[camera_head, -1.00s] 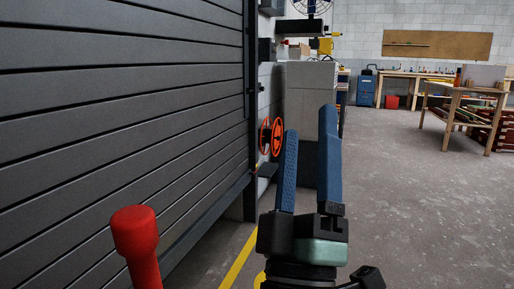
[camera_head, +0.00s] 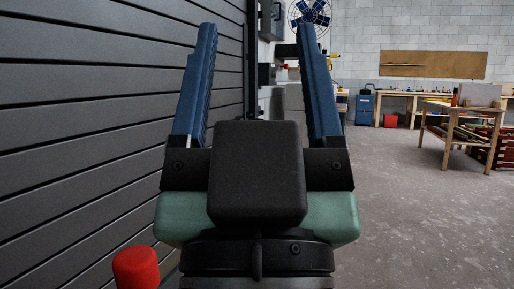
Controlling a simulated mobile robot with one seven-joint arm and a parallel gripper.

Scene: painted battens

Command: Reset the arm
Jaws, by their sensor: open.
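My gripper (camera_head: 257,40) is in the middle of the head view, raised and close to the camera. Its two blue fingers point up and stand wide apart. Nothing shows between them but the background. The black and green body of the gripper fills the lower middle and hides the floor and part of the wall behind it.
A dark grey slatted wall (camera_head: 80,130) runs along the left, beside my gripper. A red rounded knob (camera_head: 136,268) stands at the lower left. A wooden table (camera_head: 466,108) and a blue cabinet (camera_head: 365,108) are far back at the right. The concrete floor (camera_head: 410,220) at right is clear.

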